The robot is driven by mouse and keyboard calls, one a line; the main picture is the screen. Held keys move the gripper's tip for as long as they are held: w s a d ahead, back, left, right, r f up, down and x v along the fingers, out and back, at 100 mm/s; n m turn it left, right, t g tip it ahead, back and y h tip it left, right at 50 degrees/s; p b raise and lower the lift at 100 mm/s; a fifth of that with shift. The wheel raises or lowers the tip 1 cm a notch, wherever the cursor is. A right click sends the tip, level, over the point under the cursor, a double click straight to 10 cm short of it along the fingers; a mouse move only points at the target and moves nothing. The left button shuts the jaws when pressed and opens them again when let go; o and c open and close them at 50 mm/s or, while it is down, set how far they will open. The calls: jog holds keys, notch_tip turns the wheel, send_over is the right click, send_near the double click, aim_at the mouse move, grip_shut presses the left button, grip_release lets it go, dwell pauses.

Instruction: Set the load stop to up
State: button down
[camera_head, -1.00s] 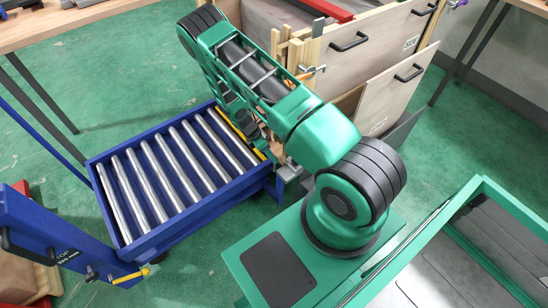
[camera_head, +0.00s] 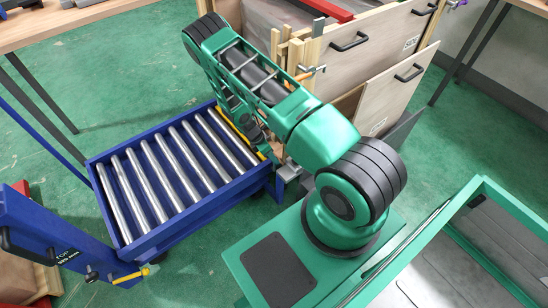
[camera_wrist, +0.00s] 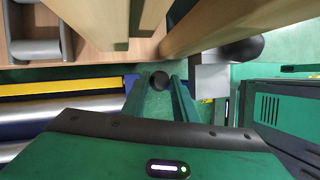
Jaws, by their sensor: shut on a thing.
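The blue roller table (camera_head: 110,205) stands left of my arm, with a yellow bar (camera_head: 222,117) along its right edge, partly covered by my forearm. I take this bar to be the load stop; whether it is up or down is unclear. In the wrist view a yellow strip (camera_wrist: 55,87) runs along the rollers at left and ends near my fingers. My gripper (camera_wrist: 158,82) is shut on a round black knob (camera_wrist: 159,80) between its fingertips. What the knob joins below is hidden. In the head view my arm hides the gripper's tips.
Wooden boards and a wooden cabinet (camera_head: 365,62) stand close beyond my gripper. A grey block (camera_wrist: 210,80) is just right of the fingers in the wrist view. A blue post (camera_head: 60,235) stands at the left front. Green floor is open left of the table.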

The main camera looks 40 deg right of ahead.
jog(key=r, duration=0.5)
jog(key=shift+w+r, duration=0.2)
jog(key=shift+r, duration=0.2)
jog(key=c, duration=1.6)
grip_release()
jog(key=shift+c, duration=0.2)
jog(key=shift+o, duration=1)
jog(key=shift+s, duration=0.1)
jog(key=v, duration=1)
jog(key=shift+a+r, duration=0.15)
jog(key=shift+r, duration=0.15)
